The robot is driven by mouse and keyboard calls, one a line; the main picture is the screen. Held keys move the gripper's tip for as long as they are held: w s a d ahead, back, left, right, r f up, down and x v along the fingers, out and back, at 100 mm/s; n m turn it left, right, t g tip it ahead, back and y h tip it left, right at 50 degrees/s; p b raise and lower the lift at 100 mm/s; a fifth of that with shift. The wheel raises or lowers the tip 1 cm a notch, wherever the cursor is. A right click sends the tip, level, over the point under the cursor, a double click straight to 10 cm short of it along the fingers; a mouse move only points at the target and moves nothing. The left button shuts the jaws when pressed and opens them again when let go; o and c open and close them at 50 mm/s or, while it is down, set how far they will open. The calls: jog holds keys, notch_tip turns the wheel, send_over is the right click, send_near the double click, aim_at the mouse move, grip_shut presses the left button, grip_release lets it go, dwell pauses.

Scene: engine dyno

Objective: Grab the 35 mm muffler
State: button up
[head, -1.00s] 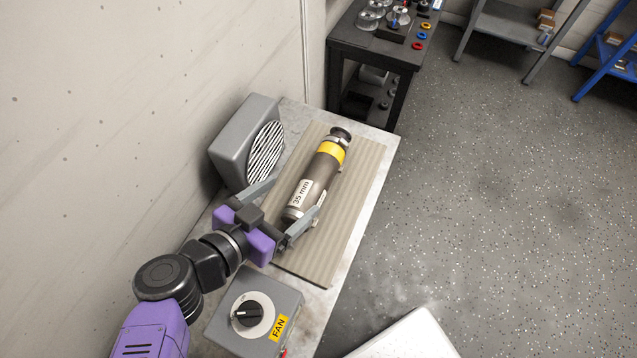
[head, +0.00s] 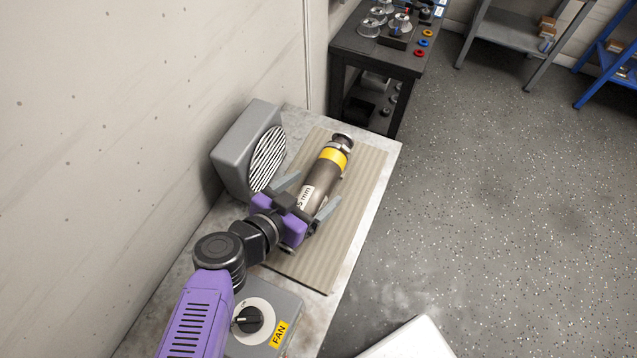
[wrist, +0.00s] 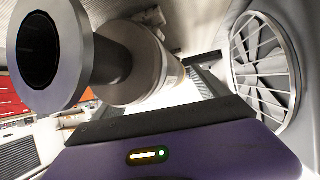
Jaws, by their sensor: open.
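The 35 mm muffler (head: 323,177) is a dark grey-brown cylinder with a yellow band and a white "35 mm" label. It lies on a ribbed beige mat (head: 357,205) on the metal bench. My gripper (head: 312,199) is open, its two grey fingers spread to either side of the muffler's near part. The purple gripper body hides the muffler's near end and part of the label. In the wrist view the muffler's flanged end (wrist: 82,50) fills the upper left, close above the gripper body. Contact with the fingers cannot be made out.
A grey fan (head: 245,148) with a striped grille stands left of the mat, close to the left finger. A fan control box (head: 283,307) with a knob sits at the near end of the bench (head: 384,147). A black table (head: 375,58) with parts stands behind.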

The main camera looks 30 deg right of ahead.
grip_shut()
jog(key=shift+r, duration=0.1)
jog(key=shift+r, duration=0.1)
dwell(0.3)
